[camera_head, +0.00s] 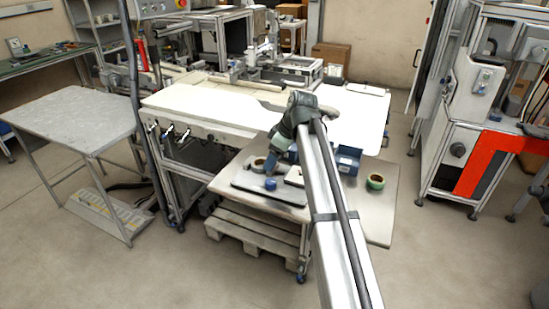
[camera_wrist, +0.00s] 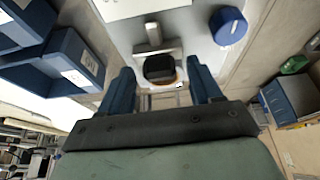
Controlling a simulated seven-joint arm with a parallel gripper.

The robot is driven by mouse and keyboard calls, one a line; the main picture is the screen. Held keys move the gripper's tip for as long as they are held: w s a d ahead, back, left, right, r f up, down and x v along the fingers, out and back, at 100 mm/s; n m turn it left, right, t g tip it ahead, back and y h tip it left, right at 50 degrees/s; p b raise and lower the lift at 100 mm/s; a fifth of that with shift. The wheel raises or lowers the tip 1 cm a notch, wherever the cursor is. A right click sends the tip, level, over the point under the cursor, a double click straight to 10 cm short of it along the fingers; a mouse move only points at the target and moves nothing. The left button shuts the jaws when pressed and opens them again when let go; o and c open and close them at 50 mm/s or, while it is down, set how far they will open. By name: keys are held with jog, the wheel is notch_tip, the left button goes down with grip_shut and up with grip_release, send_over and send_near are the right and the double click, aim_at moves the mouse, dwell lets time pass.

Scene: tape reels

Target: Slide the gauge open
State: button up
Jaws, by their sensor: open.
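In the wrist view, a grey metal piece with an upright bar (camera_wrist: 150,34) and a black block (camera_wrist: 158,67) lies ahead of my gripper; it may be the gauge, but I cannot tell for sure. A pale, brownish rounded thing shows partly under the black block. My gripper (camera_wrist: 161,88) is open, with one blue finger on each side of the black block and nothing clearly held. I cannot tell whether the fingers touch it. In the head view, my arm hides much of this spot, and no gauge can be made out there.
A blue bin (camera_head: 348,160) and a green-edged reel (camera_head: 376,182) stand right of my arm. A large white table (camera_head: 200,105) lies behind.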

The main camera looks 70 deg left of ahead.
jog(key=shift+f, duration=0.1)
grip_shut()
dwell(0.7)
